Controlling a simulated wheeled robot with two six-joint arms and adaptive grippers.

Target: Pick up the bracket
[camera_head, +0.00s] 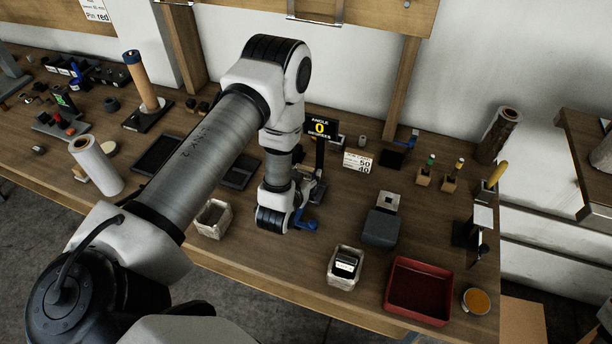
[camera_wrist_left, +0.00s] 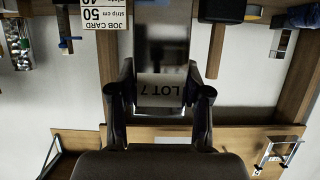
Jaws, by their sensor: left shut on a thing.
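My left gripper (camera_head: 311,190) is at the middle of the bench, below and in front of the angle display. The wrist hides most of its fingers in the head view. In the left wrist view my left gripper (camera_wrist_left: 163,95) has one finger on each side of a piece with a pale "LOT 7" label (camera_wrist_left: 161,88), and is shut on it. I take this piece to be the bracket, though its full shape is hidden. I cannot tell whether it is clear of its support. My right gripper is not in view.
The angle display (camera_head: 320,128) reads 0 degrees, with a job card (camera_head: 357,162) to its right. A paper roll (camera_head: 98,166) is at left.

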